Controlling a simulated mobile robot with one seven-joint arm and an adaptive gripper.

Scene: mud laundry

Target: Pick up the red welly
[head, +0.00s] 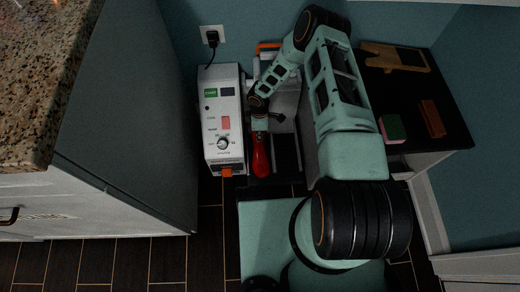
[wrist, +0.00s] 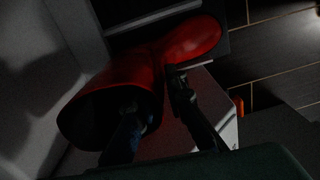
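The red welly (head: 261,155) stands on a dark tray between the white machine and a dark-topped bench in the head view. In the wrist view the welly (wrist: 155,65) has its dark opening toward the camera and its toe to the upper right. My gripper (wrist: 158,106) is over the welly's top. Its left finger is at or inside the opening and its right finger is outside, beside the foot. The fingers are apart with the shaft's rim between them. I cannot see clear contact. In the head view my gripper (head: 260,122) is small and partly hidden.
A white machine (head: 223,120) with a dial stands close at the left of the welly. The dark-topped bench (head: 450,120) at right holds a green-and-pink block (head: 392,128), a brown block (head: 432,118) and a wooden board (head: 395,57). A granite counter (head: 40,70) is far left.

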